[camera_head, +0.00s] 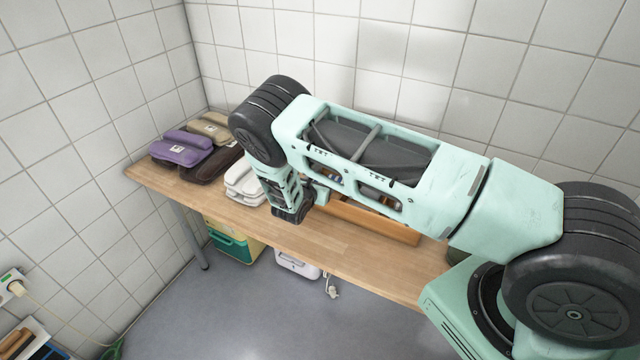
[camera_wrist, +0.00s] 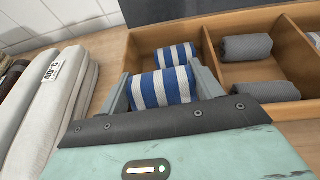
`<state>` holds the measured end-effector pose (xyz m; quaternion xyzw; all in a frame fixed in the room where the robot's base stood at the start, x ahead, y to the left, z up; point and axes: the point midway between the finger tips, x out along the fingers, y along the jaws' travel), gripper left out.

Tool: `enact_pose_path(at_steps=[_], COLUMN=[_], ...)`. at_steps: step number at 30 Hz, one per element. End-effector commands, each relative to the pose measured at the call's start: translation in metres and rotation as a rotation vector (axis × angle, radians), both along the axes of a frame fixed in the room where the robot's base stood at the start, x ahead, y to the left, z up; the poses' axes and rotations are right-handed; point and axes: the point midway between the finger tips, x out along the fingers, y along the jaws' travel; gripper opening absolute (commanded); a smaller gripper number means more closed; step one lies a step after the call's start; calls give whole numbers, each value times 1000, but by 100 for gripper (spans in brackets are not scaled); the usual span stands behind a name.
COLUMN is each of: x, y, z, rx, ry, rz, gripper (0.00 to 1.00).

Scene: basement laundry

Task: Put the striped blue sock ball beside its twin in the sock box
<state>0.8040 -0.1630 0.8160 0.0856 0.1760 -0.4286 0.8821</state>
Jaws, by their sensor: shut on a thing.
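My gripper (camera_wrist: 163,88) is shut on a blue-and-white striped sock ball (camera_wrist: 160,87), with one finger on each side. Its twin (camera_wrist: 176,55), with the same stripes, lies just beyond it in the left compartment of the wooden sock box (camera_wrist: 262,91). The held ball is at the near part of that compartment; whether it touches the floor or the twin I cannot tell. In the head view my arm hides most of the box (camera_head: 372,222) and both balls, and my gripper (camera_head: 290,215) points down at its left end.
Grey sock rolls (camera_wrist: 247,47) lie in the middle compartment. Folded white towels (camera_wrist: 45,95) stand close left of the box. Purple (camera_head: 182,148) and beige (camera_head: 212,127) folded cloths lie farther left. The wooden table's front strip (camera_head: 330,252) is clear; tiled walls stand behind.

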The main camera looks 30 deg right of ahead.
Motion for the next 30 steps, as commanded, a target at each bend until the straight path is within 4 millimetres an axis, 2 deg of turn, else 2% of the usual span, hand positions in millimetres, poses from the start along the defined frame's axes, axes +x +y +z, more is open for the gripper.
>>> enact_pose_path(at_steps=[1,3,13,19,21,30], x=[0,0,1,1,-9,-48], y=[0,0,1,2,16,63], z=[1,1,3,20,19,43], rx=[0,0,0,0,1,0], ry=[0,0,-2,-2,-1,-1], rz=[0,0,1,2,6,5], gripper=[70,87,87,87,87,87])
